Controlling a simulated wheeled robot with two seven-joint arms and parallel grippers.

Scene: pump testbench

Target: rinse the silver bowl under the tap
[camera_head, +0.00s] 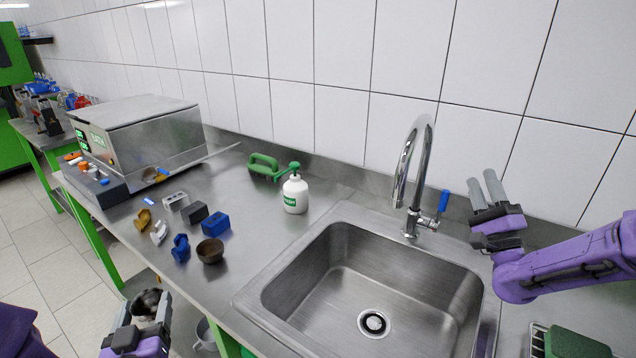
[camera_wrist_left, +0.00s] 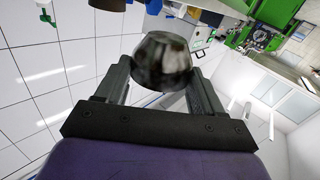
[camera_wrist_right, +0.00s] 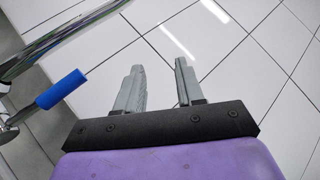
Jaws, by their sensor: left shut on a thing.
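The silver bowl (camera_head: 147,301) is a small dark metallic cup shape at the lower left of the head view, in front of the counter edge. My left gripper (camera_head: 144,312) is shut on it, one finger on each side; the bowl also shows between the fingers in the left wrist view (camera_wrist_left: 161,62). The chrome tap (camera_head: 418,165) arches over the sink (camera_head: 335,215); its blue-tipped lever (camera_head: 443,201) is on its right side. My right gripper (camera_head: 482,189) is open and empty, raised just right of the lever, fingers pointing up. No water stream is visible.
A brown bowl (camera_head: 210,250), blue blocks (camera_head: 215,223) and other small parts lie on the counter left of the sink. A white-and-green bottle (camera_head: 295,193) stands behind the sink's left corner. A metal machine (camera_head: 145,135) is at the far left. The basin is empty.

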